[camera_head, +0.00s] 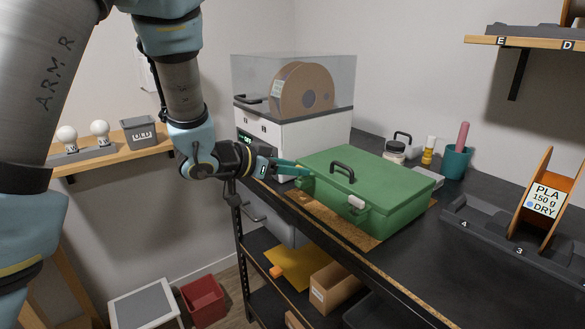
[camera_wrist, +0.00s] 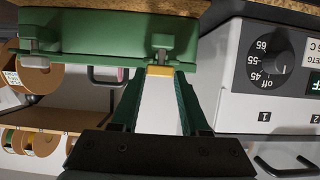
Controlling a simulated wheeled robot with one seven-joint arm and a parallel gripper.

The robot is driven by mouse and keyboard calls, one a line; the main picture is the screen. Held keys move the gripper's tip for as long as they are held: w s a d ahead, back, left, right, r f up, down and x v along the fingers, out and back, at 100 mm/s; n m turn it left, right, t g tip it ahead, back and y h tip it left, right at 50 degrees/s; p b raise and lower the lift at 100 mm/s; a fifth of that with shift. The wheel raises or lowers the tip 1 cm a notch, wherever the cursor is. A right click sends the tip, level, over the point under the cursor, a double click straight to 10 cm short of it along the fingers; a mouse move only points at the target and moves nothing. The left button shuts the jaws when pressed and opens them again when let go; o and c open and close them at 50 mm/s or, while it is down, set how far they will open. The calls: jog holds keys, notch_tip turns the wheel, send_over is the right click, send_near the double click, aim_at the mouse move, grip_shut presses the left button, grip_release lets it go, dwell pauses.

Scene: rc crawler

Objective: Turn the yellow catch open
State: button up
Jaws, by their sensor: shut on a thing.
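The green case (camera_head: 375,182) sits closed on the bench, with a dark handle on its lid. In the wrist view its green side (camera_wrist: 95,38) fills the top left. The yellow catch (camera_wrist: 160,71) shows there as a small yellow piece below a grey fitting on the case. My gripper (camera_wrist: 160,76) has its two green fingers on either side of the yellow catch, shut on it. In the head view my gripper (camera_head: 302,168) reaches the left end of the case, and the catch is hidden there.
A white dryer (camera_head: 295,140) with a clear cover and spool stands behind my gripper; its dial (camera_wrist: 270,54) is close in the wrist view. A pale latch (camera_head: 356,202) is on the case's front. A teal cup (camera_head: 456,163) stands beyond.

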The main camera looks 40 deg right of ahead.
grip_shut()
jog(key=shift+w, duration=0.1)
jog(key=shift+w+d+m+g+y+p, duration=0.1)
jog(key=shift+w+m+g+y+p, duration=0.25)
jog(key=shift+m+g+p, duration=0.85)
jog(key=shift+w+d+m+g+y+p, duration=0.1)
jog(key=shift+m+g+y+p, duration=0.5)
jog(key=shift+m+g+p, duration=0.55)
jog(key=shift+w+d+m+g+y+p, duration=0.1)
jog(key=shift+w+m+g+y+p, duration=0.25)
jog(key=shift+m+g+p, duration=0.85)
jog(key=shift+s+m+g+b, duration=0.1)
jog(key=shift+m+g+b, duration=0.2)
jog(key=shift+g, duration=0.35)
jog(key=o, duration=1.1)
grip_release()
